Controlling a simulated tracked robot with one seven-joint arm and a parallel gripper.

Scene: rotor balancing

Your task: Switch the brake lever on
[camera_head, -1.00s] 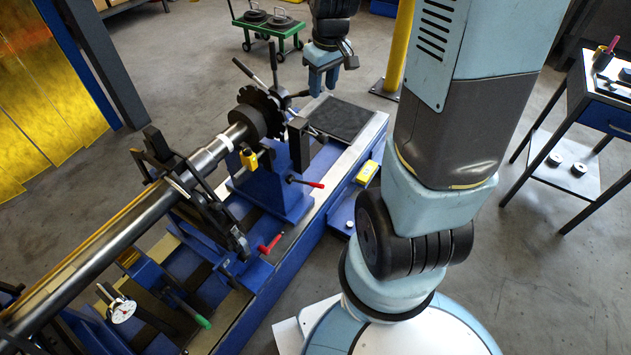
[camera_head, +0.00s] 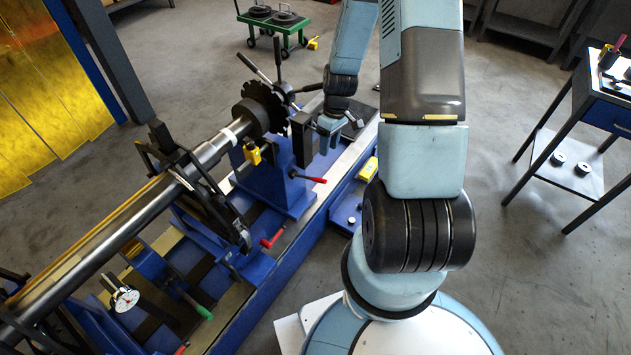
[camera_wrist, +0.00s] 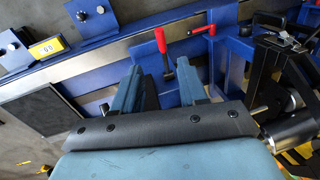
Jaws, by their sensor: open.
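A red-handled lever (camera_head: 312,179) sticks out to the right from the blue pedestal (camera_head: 280,185) under the rotor's toothed end. A second red handle (camera_head: 272,238) sits lower on the stand. I cannot tell for certain which is the brake lever. In the wrist view one red handle (camera_wrist: 161,42) stands just beyond the gap between my fingers, and another red handle (camera_wrist: 203,30) lies to its right. My gripper (camera_head: 329,138) is beside the pedestal, above and right of the upper lever. In the wrist view my gripper (camera_wrist: 158,85) is open and empty, its blue fingers apart.
The long rotor shaft (camera_head: 95,268) and toothed disc (camera_head: 265,108) lie left of my gripper. A black upright block (camera_head: 302,138) stands close beside it. A yellow box (camera_head: 369,170) is on the base edge. A green lever handle (camera_head: 205,313) is farther down.

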